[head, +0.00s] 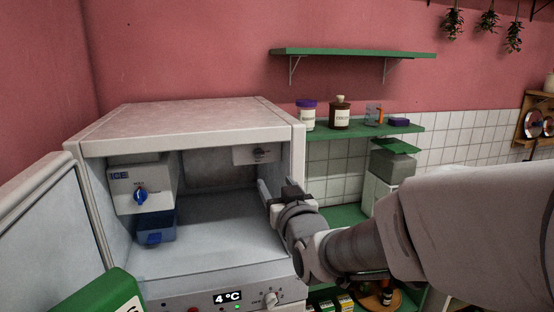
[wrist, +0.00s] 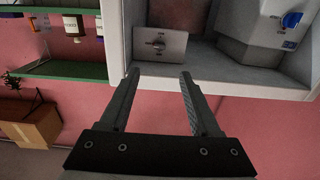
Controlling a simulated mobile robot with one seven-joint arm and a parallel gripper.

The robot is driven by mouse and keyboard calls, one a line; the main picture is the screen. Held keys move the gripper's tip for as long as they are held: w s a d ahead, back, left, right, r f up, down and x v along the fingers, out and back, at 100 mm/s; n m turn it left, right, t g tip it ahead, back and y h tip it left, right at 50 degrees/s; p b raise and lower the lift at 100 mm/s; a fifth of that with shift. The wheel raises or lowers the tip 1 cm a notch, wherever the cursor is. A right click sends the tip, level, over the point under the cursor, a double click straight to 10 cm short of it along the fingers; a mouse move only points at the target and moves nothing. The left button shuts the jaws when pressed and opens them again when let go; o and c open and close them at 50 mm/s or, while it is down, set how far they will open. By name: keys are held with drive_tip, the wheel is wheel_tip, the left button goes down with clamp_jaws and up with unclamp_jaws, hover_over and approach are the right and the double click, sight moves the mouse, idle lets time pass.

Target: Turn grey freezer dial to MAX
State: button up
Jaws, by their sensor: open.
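The freezer (head: 190,115) stands open, its door swung out to the left. A small grey dial (head: 259,154) sits on a pale plate high at the back right inside it; the wrist view shows this dial (wrist: 157,44) and plate too. My gripper (head: 265,190) is at the right side of the freezer opening, below the dial in the head view. In the wrist view my gripper (wrist: 159,74) has its two fingers apart with nothing between them; the dial lies beyond the tips, apart from them. The dial's markings are too small to read.
A blue dial (head: 141,197) is on the ICE box (head: 130,178) at the left inside, above a blue tray (head: 155,230). Another knob (head: 270,298) is on the front panel beside a 4 °C display. Shelves with bottles stand at right. The freezer floor's middle is clear.

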sight(260, 157)
drive_tip(key=p+x, duration=0.4)
drive_tip(key=x, duration=1.2)
drive_tip(key=shift+w+f+p, duration=0.1)
drive_tip(key=shift+w+p, duration=0.1)
drive_tip(key=shift+p, duration=0.1)
clamp_jaws()
